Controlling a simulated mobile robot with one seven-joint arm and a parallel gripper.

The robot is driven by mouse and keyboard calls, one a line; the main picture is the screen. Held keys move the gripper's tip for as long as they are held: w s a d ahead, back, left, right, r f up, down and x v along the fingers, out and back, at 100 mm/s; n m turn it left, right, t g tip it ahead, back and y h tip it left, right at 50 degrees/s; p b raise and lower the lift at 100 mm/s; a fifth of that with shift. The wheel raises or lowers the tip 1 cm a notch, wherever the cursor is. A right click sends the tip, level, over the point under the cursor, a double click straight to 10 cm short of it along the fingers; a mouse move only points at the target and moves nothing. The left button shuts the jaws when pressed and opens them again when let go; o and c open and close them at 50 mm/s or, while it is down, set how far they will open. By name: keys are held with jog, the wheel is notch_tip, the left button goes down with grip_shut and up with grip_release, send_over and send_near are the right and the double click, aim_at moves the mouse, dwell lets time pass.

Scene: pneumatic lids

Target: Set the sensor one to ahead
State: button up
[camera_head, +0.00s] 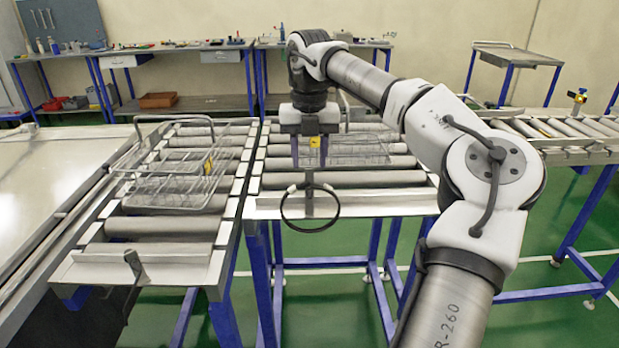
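No part carries a readable "sensor one" label, so I cannot tell which it is. A small metal bracket with a black cable loop (310,223) stands at the front edge of the middle roller conveyor (350,205). A similar metal bracket (134,268) stands at the front end of the left roller conveyor (160,256). My gripper (309,163) points down above the middle conveyor, behind and above the looped bracket. Its two dark fingers are apart, with a yellow patch showing near them. I see nothing held. The gripper partly hides a wire basket (362,150).
Another wire basket (170,190) with a yellow tag sits on the left conveyor. Workbenches (175,52) line the back wall. Green floor is free between the blue legs.

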notch_tip(320, 180, up, 7)
jog(key=shift+r, duration=0.15)
